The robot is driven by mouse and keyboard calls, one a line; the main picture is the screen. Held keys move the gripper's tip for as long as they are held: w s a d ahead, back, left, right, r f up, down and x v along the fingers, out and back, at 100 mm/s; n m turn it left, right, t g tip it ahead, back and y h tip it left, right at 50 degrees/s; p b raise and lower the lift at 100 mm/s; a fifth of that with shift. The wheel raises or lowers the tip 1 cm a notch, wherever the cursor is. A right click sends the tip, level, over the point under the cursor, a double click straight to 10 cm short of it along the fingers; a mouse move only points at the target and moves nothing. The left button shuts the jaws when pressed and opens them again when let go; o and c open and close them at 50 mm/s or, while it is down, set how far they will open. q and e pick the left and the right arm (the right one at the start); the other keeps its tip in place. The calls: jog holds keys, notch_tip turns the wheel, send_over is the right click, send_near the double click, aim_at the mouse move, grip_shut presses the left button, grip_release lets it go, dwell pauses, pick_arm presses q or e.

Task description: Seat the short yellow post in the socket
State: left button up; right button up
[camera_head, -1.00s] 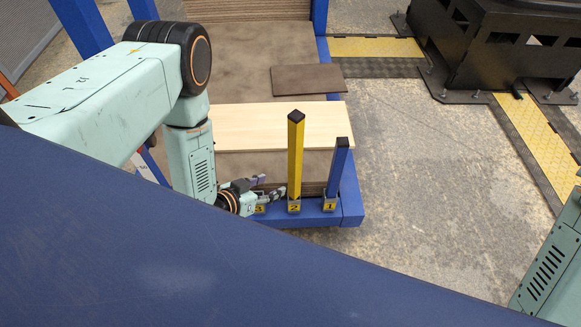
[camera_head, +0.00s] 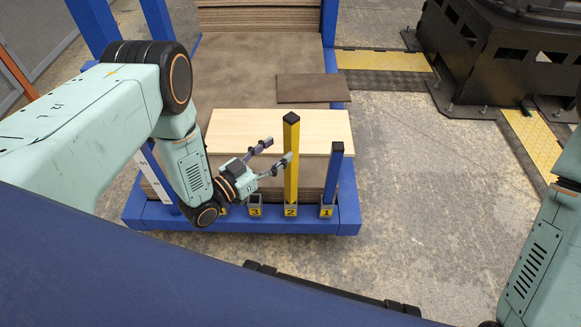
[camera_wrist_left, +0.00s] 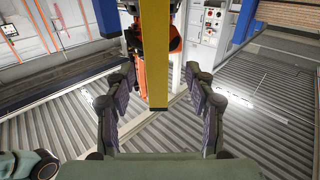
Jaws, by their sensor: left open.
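The yellow post (camera_head: 291,172), with a dark cap, stands upright, its lower end at the socket marked 2 (camera_head: 290,210) on the blue front beam. My left gripper (camera_head: 276,152) is open to the left of the post, at about mid-height. One of its fingertips overlaps the post in the head view; I cannot tell whether they touch. In the left wrist view the yellow post (camera_wrist_left: 154,60) runs down the middle, between the open fingers of the left gripper (camera_wrist_left: 164,78). The post's depth inside the socket is hidden. My right gripper is out of view.
A shorter blue post (camera_head: 333,175) stands at socket 1 to the right. Socket 3 (camera_head: 255,210) is empty. A pale board (camera_head: 240,130) lies on the brown stack behind, with a small dark board (camera_head: 312,88) farther back. Concrete floor (camera_head: 420,170) is open to the right.

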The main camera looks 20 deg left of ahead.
aim_at(287, 146)
pick_arm(q)
jog(key=shift+w+d+f, duration=0.1)
jog(key=shift+w+d, duration=0.4)
jog(key=shift+w, duration=0.05)
jog(key=b+x, duration=0.2)
jog(key=x, duration=0.2)
jog(key=shift+w+d+f, duration=0.1)
jog(key=shift+d+f, duration=0.05)
jog(key=shift+c, duration=0.4)
grip_shut()
